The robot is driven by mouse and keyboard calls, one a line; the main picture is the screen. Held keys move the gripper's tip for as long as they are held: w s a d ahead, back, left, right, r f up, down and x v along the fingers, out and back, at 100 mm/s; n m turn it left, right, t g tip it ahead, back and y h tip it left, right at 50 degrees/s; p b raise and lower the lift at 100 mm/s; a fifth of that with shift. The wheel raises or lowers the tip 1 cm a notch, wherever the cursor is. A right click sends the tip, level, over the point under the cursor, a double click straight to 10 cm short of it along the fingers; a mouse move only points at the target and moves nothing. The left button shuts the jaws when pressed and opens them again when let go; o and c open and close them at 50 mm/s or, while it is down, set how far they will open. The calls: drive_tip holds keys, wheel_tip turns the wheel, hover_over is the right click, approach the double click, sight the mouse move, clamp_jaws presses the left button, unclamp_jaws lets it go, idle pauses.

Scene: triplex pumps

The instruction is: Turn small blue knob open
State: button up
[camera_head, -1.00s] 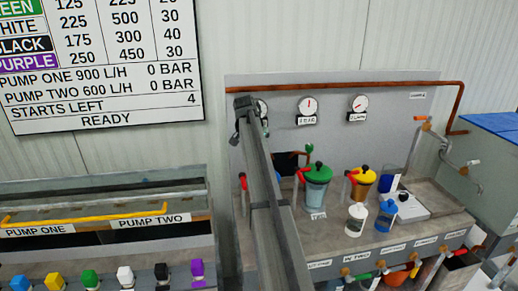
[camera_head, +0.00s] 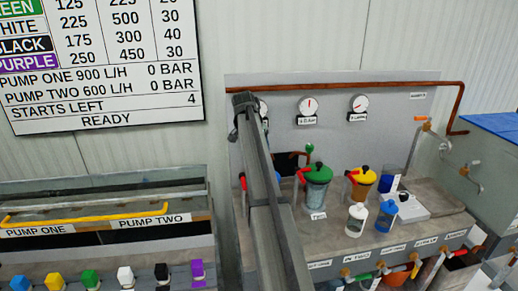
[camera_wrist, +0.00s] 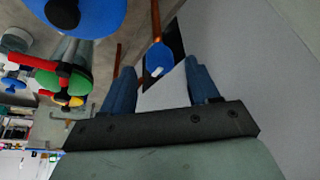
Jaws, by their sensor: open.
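A small blue knob (camera_wrist: 159,60) with a white mark shows in the wrist view, beside a thin copper pipe (camera_wrist: 155,20). My gripper (camera_wrist: 162,72) is open, with one blue finger on either side of the knob. I cannot tell whether either finger touches it.
A larger blue round top (camera_wrist: 88,14) and a green-lidded vessel with a red handle (camera_wrist: 50,68) lie left of my fingers in the wrist view. In the head view, green-lidded (camera_head: 317,190) and yellow-lidded (camera_head: 361,185) vessels stand right of my arm.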

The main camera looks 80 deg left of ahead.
drive_tip(key=v, duration=1.2)
